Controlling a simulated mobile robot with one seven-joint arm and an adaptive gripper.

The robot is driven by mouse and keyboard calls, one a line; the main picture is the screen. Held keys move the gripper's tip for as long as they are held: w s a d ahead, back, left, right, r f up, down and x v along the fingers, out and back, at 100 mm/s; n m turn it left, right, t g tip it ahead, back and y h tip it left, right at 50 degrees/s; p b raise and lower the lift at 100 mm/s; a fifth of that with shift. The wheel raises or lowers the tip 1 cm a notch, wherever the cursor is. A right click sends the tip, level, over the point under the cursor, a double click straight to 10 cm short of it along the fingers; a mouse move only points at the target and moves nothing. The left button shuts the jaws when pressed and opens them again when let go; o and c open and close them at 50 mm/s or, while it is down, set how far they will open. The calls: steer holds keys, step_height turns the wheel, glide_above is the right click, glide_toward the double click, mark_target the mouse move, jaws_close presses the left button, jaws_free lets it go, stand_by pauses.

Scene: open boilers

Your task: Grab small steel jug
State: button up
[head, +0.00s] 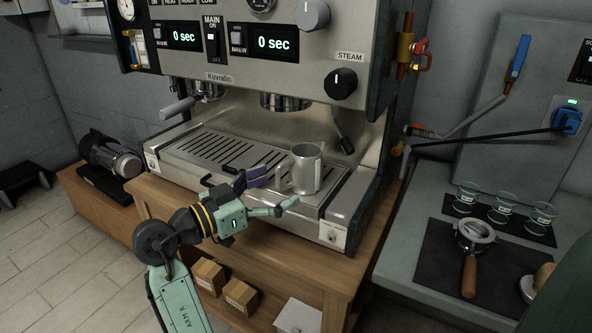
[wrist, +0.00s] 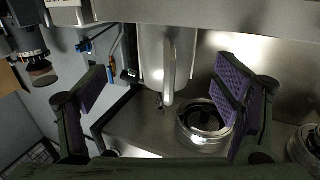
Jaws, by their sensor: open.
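The small steel jug (head: 307,170) stands on the drip tray of the coffee machine, towards its right end. Its handle points left, towards my gripper (head: 277,190). My gripper is open, with its fingertips just in front of the jug and one to each side of the handle. In the wrist view, the jug (wrist: 153,55) shows between the purple finger pads of my gripper (wrist: 165,82), its handle facing the camera. A gap shows between the handle and each pad. Contact with the jug cannot be seen.
The coffee machine (head: 225,78) rises behind the jug, with a steam wand (head: 342,132) just to the right. The slotted drip tray (head: 195,150) is clear to the left. A side counter at right holds a portafilter (head: 474,236) and several small glasses (head: 503,204).

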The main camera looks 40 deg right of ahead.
mark_target(292, 177)
steer(key=d, duration=0.2)
steer(key=shift+d+r, duration=0.1)
steer(key=shift+d, duration=0.2)
steer(key=d+p, duration=0.2)
steer(key=d, duration=0.1)
steer(key=d+p, duration=0.1)
steer(key=shift+w+d, duration=0.4)
steer(key=shift+d, duration=0.45)
steer(key=shift+c, duration=0.6)
